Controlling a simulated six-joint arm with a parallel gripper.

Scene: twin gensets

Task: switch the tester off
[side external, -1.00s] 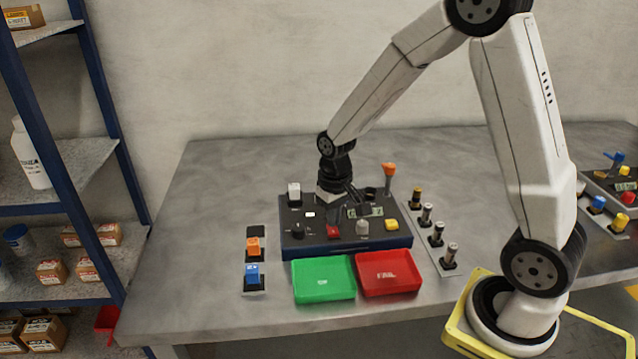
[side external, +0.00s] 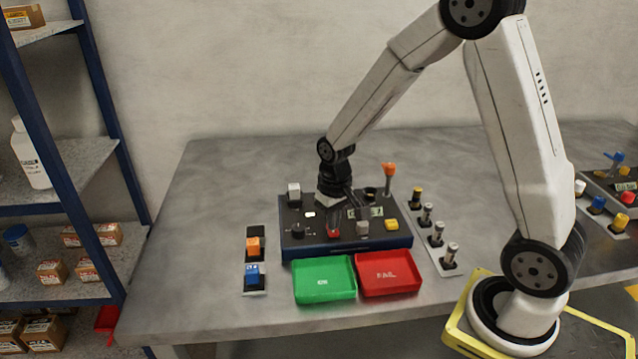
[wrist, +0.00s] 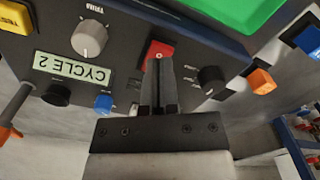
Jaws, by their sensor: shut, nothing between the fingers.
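The tester (side external: 290,244) is a dark box with a blue edge, standing on the table with its control panel facing up. A red rocker switch (side external: 334,233) sits near the middle of its front part. It also shows in the wrist view (wrist: 155,49), with a small white mark on it. My gripper (side external: 336,217) points down over the panel, fingers shut and empty. In the wrist view the fingertips (wrist: 158,62) overlap the red switch and hide part of it; I cannot tell whether they touch it. A display (wrist: 73,68) reads "CYCLE 2".
A grey knob (wrist: 89,38) and a black knob (wrist: 211,79) flank the switch. A yellow button (side external: 391,225) and an orange-topped lever (side external: 389,172) are on the right. Green (side external: 324,298) and red (side external: 388,289) trays sit in front.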

